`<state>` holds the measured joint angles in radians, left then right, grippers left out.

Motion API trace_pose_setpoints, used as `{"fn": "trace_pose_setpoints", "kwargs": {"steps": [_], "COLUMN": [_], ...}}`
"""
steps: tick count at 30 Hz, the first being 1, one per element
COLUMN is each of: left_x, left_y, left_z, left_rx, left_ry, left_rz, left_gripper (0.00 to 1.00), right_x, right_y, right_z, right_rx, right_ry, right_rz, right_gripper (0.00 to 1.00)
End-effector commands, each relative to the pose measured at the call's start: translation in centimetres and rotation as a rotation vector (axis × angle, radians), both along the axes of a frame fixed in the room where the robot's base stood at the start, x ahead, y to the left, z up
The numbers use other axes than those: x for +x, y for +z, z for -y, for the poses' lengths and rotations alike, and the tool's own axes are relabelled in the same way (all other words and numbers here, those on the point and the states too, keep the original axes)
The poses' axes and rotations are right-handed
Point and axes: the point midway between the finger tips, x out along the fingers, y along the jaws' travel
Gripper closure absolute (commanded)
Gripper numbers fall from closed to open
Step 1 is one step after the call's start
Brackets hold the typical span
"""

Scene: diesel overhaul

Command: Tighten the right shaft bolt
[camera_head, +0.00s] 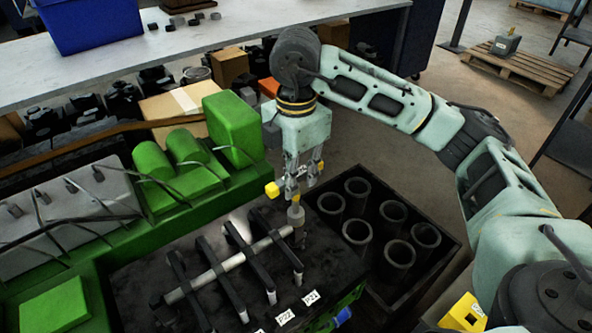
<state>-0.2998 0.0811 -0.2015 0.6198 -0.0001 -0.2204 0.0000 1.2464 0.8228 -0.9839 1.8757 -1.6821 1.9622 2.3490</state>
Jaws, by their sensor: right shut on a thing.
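My right gripper (297,184) points down over the right end of the engine block. It is shut on a small grey cylindrical piece (296,212), which stands upright just below the fingers. I cannot tell whether this piece is the bolt or a tool. A light grey shaft (232,262) lies across the dark top of the block. Several black bars (249,252) cross the shaft. The piece is close to the shaft's right end; the gripper hides part of that area, and contact is unclear. My left gripper is not in view.
A black crate (437,262) with several dark cylinders (398,254) stands right of the block. Green engine parts (232,128) rise at the left. A grey shelf (235,32) with a blue bin (92,24) runs behind. A pallet (530,68) lies at the far right.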

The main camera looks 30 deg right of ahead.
Motion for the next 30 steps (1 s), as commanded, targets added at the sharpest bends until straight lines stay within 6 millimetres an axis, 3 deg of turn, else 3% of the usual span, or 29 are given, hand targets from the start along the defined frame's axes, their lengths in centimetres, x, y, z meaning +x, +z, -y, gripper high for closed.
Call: {"fn": "trace_pose_setpoints", "kwargs": {"steps": [9,21,30], "left_x": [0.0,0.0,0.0], "left_y": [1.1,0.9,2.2], "left_z": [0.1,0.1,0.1], "left_rx": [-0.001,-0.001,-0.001], "left_ry": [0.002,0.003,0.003], "left_rz": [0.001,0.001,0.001], "left_gripper": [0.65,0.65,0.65], "right_x": [0.0,0.0,0.0], "right_y": [0.1,0.0,1.7], "right_z": [-0.1,0.0,0.0], "right_rx": [0.003,0.002,0.001], "right_ry": [-0.32,-0.29,-0.281], "right_rz": [0.001,0.002,0.002], "right_gripper": [1.0,1.0,1.0]}}
